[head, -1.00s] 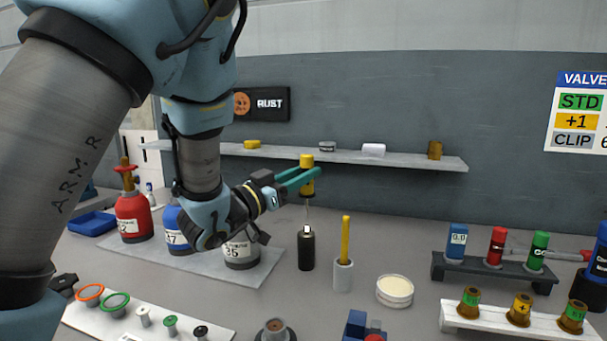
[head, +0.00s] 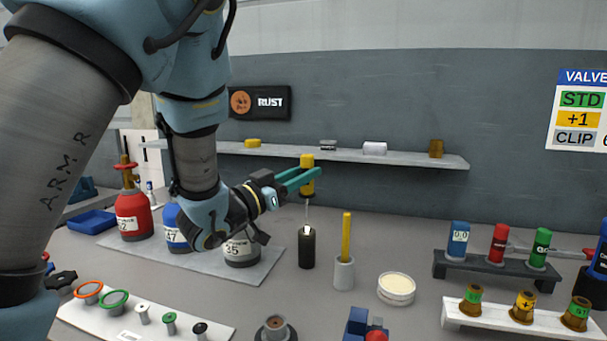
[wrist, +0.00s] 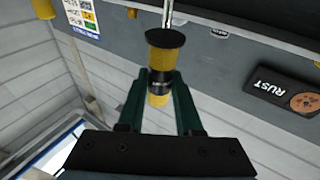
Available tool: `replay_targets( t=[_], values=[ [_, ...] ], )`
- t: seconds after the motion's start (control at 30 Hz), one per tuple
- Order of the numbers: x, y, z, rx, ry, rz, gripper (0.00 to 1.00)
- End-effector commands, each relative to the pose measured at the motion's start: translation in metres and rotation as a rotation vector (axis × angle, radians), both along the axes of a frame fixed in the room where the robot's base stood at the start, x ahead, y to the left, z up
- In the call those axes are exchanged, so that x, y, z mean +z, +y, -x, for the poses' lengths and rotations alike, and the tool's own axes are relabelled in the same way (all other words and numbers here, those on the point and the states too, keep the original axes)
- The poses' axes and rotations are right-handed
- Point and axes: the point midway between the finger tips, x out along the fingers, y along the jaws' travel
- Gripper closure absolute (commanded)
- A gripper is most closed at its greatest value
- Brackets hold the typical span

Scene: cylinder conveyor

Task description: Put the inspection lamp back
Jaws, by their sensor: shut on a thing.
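The inspection lamp (head: 307,176) has a yellow handle with a dark collar and a thin metal stem pointing down. My gripper (head: 300,180) is shut on its yellow handle and holds it upright in the air. In the wrist view the lamp (wrist: 165,52) sits between the green fingers of my gripper (wrist: 160,92). A dark cylindrical holder (head: 307,249) stands on the table directly below the lamp. The stem's bright lower end shows at the holder's top; I cannot tell whether it is inside or in front of it.
A grey holder with a yellow stick (head: 345,262) stands just right of the dark holder. A round cream dish (head: 396,289) lies further right. Labelled gas bottles (head: 134,216) stand on a mat at left. A wall shelf (head: 400,158) runs behind the gripper.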

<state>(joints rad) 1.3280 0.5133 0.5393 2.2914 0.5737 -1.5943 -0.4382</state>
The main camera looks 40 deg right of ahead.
Motion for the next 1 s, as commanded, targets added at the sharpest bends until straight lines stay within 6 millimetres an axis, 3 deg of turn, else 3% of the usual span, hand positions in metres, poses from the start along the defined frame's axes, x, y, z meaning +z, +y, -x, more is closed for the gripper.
replay_targets(
  t=[1.0],
  values=[
    [-0.025,0.000,0.000,0.000,0.000,0.001,1.00]
  ],
)
